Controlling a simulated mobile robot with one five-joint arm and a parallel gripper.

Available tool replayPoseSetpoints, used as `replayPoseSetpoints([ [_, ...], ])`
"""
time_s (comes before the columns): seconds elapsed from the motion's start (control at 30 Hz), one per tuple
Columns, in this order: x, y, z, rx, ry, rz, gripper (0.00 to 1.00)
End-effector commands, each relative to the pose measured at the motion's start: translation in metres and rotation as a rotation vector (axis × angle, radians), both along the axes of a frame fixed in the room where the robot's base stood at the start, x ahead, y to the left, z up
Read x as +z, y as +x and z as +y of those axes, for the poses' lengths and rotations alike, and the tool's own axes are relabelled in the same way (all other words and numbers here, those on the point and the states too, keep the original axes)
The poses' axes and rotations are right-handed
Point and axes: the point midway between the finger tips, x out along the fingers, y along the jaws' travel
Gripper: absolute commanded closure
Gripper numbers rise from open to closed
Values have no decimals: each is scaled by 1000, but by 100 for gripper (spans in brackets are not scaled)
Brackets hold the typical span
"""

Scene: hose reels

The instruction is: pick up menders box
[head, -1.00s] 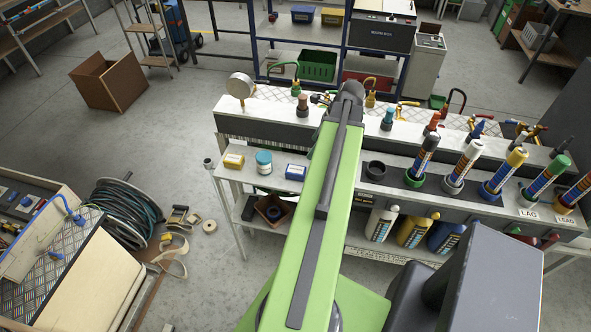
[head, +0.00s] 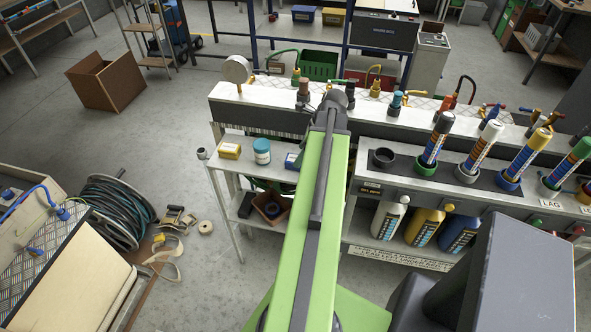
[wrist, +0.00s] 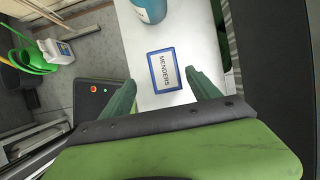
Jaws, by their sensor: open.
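The menders box (wrist: 164,71) is a small blue box with a white label reading MENDERS. It lies label up on a pale shelf in the wrist view. In the head view the blue box (head: 292,161) is partly covered by my arm, beside a teal tub and a yellow box. My gripper (wrist: 161,78) is open, with its two green fingers apart on either side of the box's near end in the picture. Nothing is held. I cannot tell how high the fingers are above the shelf. My gripper is hidden in the head view.
The teal tub (head: 262,151) and yellow box (head: 229,151) stand to the left on the same shelf. A pipe manifold with a gauge (head: 236,70) runs behind it. Labelled tubes (head: 437,136) stand right of my arm.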

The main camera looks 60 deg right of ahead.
Motion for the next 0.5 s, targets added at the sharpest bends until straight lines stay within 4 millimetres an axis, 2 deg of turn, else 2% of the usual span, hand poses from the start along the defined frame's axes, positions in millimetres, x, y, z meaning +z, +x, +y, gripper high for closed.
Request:
replayPoseSetpoints([
  [0.2,-37,12,-5,0,0,0,29],
  [0.3,-49,18,-2,0,0,0,29],
  [0.5,-46,19,-1,-1,-1,0,29],
])
